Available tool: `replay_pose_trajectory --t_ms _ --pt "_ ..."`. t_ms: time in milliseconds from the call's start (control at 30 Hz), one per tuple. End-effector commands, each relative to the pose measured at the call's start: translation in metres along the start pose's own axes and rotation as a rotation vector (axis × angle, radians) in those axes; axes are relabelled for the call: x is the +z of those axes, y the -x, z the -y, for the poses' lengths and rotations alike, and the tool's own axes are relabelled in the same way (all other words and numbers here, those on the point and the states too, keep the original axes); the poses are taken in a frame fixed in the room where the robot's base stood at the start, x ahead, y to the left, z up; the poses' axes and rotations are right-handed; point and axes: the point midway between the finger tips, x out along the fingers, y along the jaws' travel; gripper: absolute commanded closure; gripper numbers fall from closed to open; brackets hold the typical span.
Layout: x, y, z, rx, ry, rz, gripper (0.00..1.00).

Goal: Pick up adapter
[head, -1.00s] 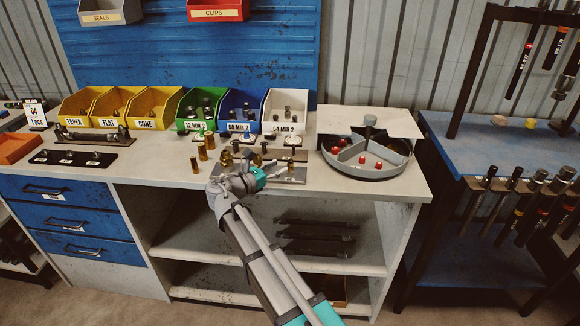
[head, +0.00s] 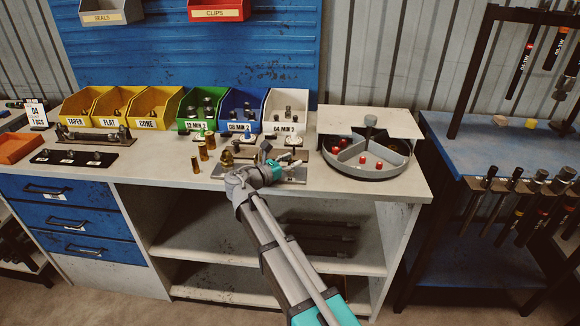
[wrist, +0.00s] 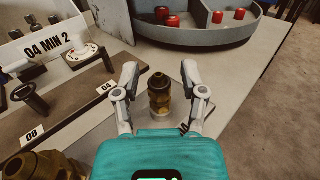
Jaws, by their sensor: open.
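A brass and dark adapter (wrist: 160,95) stands upright on a grey plate in the wrist view, between the two fingers of my gripper (wrist: 162,92). The fingers are spread, with a visible gap on each side of it. In the head view my gripper (head: 272,168) is low over the plate (head: 294,173) at the bench's front; I cannot make out that adapter there. Another brass fitting (head: 227,159) stands left of my gripper in the head view. A large brass fitting (wrist: 42,166) is cut off at the lower left of the wrist view.
A labelled rack (wrist: 70,117) holding fittings runs beside the plate. A round divided tray (head: 372,172) with red pieces stands to the right. Small brass cylinders (head: 196,164) stand to the left. Labelled bins (head: 238,112) line the back.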

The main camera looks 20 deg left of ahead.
Motion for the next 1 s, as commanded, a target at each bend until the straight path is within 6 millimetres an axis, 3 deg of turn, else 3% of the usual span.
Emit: replay_pose_trajectory --t_ms 467,500,800,1000 --pt "0.0 -0.0003 0.0002 0.0 0.0 0.0 0.45" --pt "0.0 -0.0004 0.0003 0.0 0.0 0.0 0.47" --pt "0.0 -0.0007 0.0005 -0.001 0.0 0.0 1.0" --pt "0.0 -0.0009 0.0005 -0.001 0.0 0.0 1.0"
